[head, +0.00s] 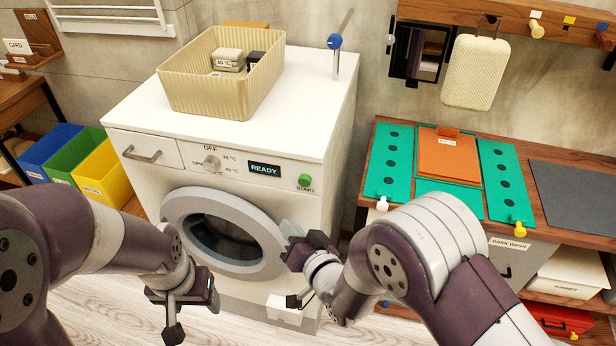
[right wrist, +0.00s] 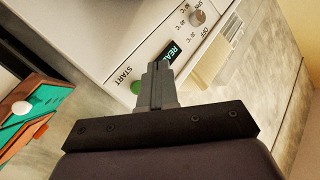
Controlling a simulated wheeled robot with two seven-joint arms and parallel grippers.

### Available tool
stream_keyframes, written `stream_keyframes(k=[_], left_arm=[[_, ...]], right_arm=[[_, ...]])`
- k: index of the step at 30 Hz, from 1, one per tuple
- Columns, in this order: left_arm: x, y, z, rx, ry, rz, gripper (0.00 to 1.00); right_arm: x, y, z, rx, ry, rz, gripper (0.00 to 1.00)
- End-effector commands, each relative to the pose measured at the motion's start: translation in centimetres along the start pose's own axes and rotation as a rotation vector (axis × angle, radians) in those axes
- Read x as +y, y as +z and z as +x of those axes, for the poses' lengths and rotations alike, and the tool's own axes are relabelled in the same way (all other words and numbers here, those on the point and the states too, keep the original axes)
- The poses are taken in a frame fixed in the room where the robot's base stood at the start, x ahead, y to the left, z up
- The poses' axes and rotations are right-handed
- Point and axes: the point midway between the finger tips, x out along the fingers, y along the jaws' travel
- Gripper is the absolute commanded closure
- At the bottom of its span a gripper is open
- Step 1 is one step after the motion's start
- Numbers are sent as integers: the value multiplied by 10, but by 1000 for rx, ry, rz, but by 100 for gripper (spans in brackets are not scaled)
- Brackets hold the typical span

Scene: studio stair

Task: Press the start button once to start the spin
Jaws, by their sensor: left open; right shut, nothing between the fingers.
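The white washing machine (head: 240,95) stands in the middle of the head view with its round door (head: 225,235) closed. Its green start button (head: 305,181) is at the right of the front panel, beside a display (head: 264,169) reading READY. The knob (head: 211,163) is left of the display. My right gripper (head: 296,250) is shut and empty in front of the machine, below the button. In the right wrist view the shut fingertips (right wrist: 158,68) overlap the panel near the button (right wrist: 137,87), partly hiding the display; contact cannot be told. My left gripper (head: 180,305) is open and empty, low in front of the machine.
A beige basket (head: 180,92) with small boxes and a blue-topped post (head: 335,42) stand on the machine. Coloured bins (head: 95,165) are at left. A wooden bench (head: 560,215) with green panels is at right. Wooden floor (head: 110,270) shows in front.

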Motion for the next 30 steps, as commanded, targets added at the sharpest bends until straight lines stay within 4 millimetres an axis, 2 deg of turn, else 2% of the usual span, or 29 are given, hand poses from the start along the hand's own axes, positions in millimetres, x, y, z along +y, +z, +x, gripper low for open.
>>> stream_keyframes(k=[3,14,30], left_arm=[[0,0,0,0,0,0,35],[0,0,0,0,0,0,35],[0,2,13,0,0,0,35]], right_arm=[[-5,-7,0,34,-24,32,100],[-3,-8,1,34,-23,40,100],[33,-42,49,35,-23,39,100]])
